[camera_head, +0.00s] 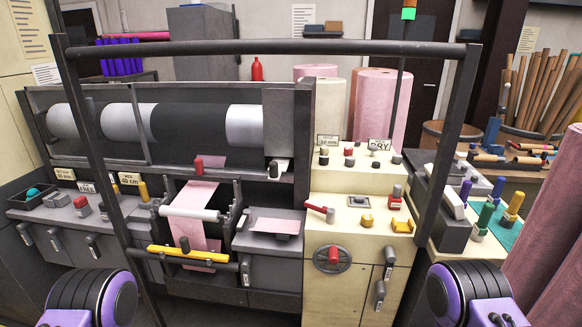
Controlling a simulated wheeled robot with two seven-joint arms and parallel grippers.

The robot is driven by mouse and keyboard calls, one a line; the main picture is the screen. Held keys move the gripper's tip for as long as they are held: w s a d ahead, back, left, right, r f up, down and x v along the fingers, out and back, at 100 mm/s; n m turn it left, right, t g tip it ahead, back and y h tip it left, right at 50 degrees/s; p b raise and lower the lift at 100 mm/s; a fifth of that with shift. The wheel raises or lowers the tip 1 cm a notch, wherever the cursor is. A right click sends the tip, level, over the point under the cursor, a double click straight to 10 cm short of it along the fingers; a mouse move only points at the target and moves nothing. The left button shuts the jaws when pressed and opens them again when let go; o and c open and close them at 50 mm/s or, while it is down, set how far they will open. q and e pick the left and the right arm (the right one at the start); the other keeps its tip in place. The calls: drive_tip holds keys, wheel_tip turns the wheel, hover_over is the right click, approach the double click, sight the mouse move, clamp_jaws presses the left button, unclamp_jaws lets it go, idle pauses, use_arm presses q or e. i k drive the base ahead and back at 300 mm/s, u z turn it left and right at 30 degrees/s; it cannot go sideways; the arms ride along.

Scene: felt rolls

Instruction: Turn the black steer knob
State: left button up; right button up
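Several small black knobs show on the felt machine, and I cannot read which one is marked steer. On the cream cabinet (325,190), small black knobs stand on the top ledge, one (396,159) near its right end. Purple and black parts of my own arms show at the lower left and lower right. Neither gripper's fingers are in view.
A dark metal frame (270,47) crosses in front of the machine, with posts left and right. A yellow bar (188,252) sits low at the felt strip. A dark handwheel (332,260) is on the cream front. Pink felt rolls (540,240) stand close at the right.

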sight(324, 160)
drive_tip(key=z, duration=0.05)
drive_tip(key=k, duration=0.25)
drive_tip(key=u, duration=0.35)
drive_tip(key=i, duration=0.8)
drive_tip(key=z, duration=0.9)
